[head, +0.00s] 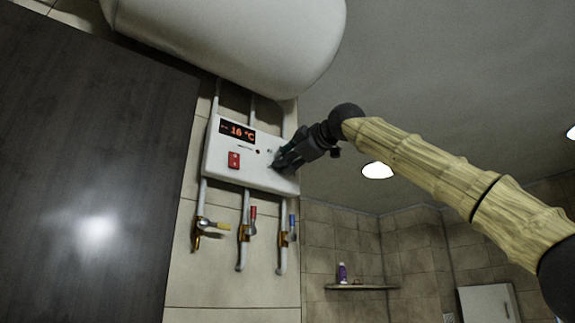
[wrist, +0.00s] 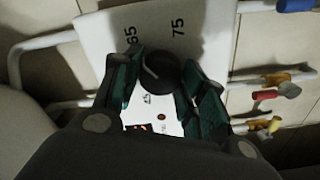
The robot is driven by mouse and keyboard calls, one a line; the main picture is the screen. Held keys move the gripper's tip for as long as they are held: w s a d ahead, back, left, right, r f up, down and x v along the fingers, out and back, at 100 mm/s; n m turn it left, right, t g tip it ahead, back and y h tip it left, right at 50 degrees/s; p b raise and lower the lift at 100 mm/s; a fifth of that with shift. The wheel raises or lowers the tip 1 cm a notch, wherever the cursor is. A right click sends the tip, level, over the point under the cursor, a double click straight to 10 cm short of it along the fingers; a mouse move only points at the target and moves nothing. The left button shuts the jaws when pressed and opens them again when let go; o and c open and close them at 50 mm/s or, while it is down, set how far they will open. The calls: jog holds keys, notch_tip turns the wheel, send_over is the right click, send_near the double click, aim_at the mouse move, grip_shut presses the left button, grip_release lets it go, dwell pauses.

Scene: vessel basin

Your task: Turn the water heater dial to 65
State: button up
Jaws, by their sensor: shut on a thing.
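The water heater's white control box (head: 217,163) is on the tiled wall under the white tank (head: 235,40). Its display (head: 237,131) reads about 16 °C, with a red switch (head: 234,160) below. My gripper (head: 278,165) is at the right part of the box. In the wrist view the round black dial (wrist: 160,72) sits between my gripper's green-padded fingers (wrist: 158,90), which are shut on it. The numbers 65 (wrist: 132,47) and 75 (wrist: 178,27) are printed on the panel beyond the dial. My gripper hides the dial in the head view.
White pipes with a yellow-handled valve (head: 222,226), a red-handled valve (head: 253,213) and a blue-handled valve (head: 292,221) hang below the box. A dark panel (head: 90,150) stands at left. A shelf (head: 360,287) with a purple bottle (head: 342,272) is at lower right.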

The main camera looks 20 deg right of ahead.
jog(key=shift+m+b, duration=0.35)
jog(key=shift+m, duration=0.35)
jog(key=o, duration=1)
jog(key=shift+d, duration=0.1)
jog(key=v, duration=1.2)
jog(key=shift+w, duration=0.1)
